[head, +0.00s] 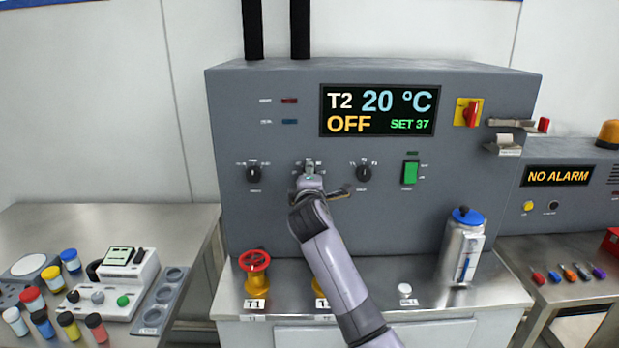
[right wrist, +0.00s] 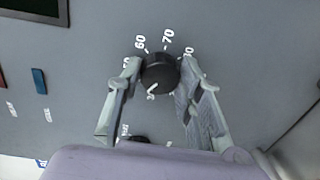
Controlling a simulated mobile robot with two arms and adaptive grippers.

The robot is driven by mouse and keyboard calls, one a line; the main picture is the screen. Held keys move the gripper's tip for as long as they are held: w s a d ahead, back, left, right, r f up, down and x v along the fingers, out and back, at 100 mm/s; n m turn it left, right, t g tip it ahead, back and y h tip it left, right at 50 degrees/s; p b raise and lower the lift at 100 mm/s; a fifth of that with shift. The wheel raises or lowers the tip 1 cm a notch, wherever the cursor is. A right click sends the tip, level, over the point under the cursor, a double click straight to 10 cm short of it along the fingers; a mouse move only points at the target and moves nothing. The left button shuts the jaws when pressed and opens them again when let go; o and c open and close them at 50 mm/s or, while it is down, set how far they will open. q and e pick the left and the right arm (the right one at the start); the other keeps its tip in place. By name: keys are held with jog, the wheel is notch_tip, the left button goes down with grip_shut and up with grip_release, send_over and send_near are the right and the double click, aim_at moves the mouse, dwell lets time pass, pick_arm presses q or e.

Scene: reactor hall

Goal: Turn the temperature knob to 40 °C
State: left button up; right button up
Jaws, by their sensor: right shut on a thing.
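The temperature knob (right wrist: 158,73) is a round black knob on the grey panel, ringed by white numbers. In the right wrist view 60 and 70 read clearly beside it; others are partly hidden by the fingers. A white mark shows on its face toward the lower left. My right gripper (right wrist: 160,85) has a finger on each side of the knob and is shut on it. In the head view the right gripper (head: 311,176) covers most of the knob. The display (head: 377,111) reads T2, 20 °C, OFF, SET 37. My left gripper is not in view.
Black knobs sit left (head: 253,173) and right (head: 363,173) of my gripper, with a green switch (head: 411,172) farther right. A red valve wheel (head: 255,261) and a blue-lidded metal canister (head: 463,246) stand below the panel. The alarm display (head: 558,176) reads NO ALARM.

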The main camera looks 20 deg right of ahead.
jog(key=shift+f+m, duration=0.1)
jog(key=shift+m, duration=0.9)
jog(key=o, duration=1.2)
jog(key=shift+c, duration=0.2)
jog(key=f+v, duration=0.1)
jog(key=v, duration=1.1)
jog(key=shift+r, duration=0.5)
jog(key=shift+s+d+f, duration=0.1)
